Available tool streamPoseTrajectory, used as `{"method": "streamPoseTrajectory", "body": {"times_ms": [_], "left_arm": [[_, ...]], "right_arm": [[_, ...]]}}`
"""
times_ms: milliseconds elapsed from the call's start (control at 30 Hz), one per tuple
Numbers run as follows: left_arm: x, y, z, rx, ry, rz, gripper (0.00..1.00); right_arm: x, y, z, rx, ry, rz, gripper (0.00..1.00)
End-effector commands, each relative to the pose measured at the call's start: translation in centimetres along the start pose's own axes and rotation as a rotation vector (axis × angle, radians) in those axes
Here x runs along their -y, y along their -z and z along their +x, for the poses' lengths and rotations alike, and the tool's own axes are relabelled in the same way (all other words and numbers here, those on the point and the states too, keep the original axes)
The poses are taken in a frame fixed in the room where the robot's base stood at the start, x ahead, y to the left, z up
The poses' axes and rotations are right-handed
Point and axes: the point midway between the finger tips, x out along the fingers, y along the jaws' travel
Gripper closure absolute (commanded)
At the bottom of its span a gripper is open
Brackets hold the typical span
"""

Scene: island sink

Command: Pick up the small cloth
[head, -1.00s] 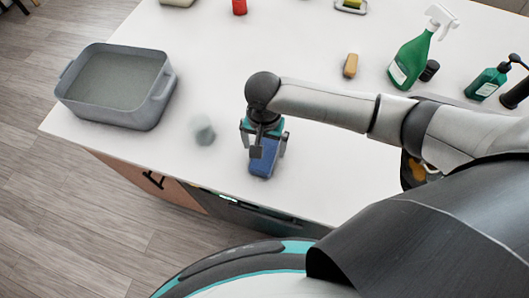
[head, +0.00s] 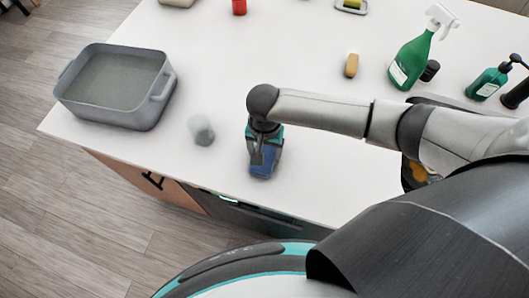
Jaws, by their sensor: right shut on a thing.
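The small blue cloth (head: 263,168) lies on the white counter near its front edge. My right gripper (head: 263,158) points down over it and is shut on it. The gripper and wrist hide the cloth's far part. The cloth looks to be at counter height; I cannot tell whether it is lifted. My left gripper is not in view.
A grey basin (head: 118,88) stands at the counter's left corner. A small grey object (head: 202,131) sits left of my right gripper. A tan block (head: 351,65), a green spray bottle (head: 411,62) and a green pump bottle (head: 487,82) stand to the right. The counter's middle is clear.

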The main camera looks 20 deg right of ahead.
Motion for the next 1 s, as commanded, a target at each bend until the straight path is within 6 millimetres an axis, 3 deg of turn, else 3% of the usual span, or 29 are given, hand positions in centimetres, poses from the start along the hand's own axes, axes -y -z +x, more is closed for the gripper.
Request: {"method": "streamPoseTrajectory", "body": {"times_ms": [233, 467, 667, 833, 1000], "left_arm": [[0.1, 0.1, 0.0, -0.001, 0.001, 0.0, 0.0], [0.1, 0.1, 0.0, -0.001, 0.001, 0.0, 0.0], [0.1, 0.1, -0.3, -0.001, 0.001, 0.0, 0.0], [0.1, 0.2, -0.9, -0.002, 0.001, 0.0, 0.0], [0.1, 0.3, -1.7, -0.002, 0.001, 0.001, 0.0]], "right_arm": [[0.0, 0.0, 0.0, 0.0, 0.0, 0.0, 0.8], [0.0, 0.0, -0.1, 0.0, 0.0, 0.0, 0.81], [0.0, 0.0, -1.3, 0.0, 0.001, -0.001, 0.81], [0.1, 0.1, -4.5, -0.001, 0.004, -0.001, 0.81], [0.1, 0.1, -9.6, -0.003, 0.006, -0.002, 0.81]]}}
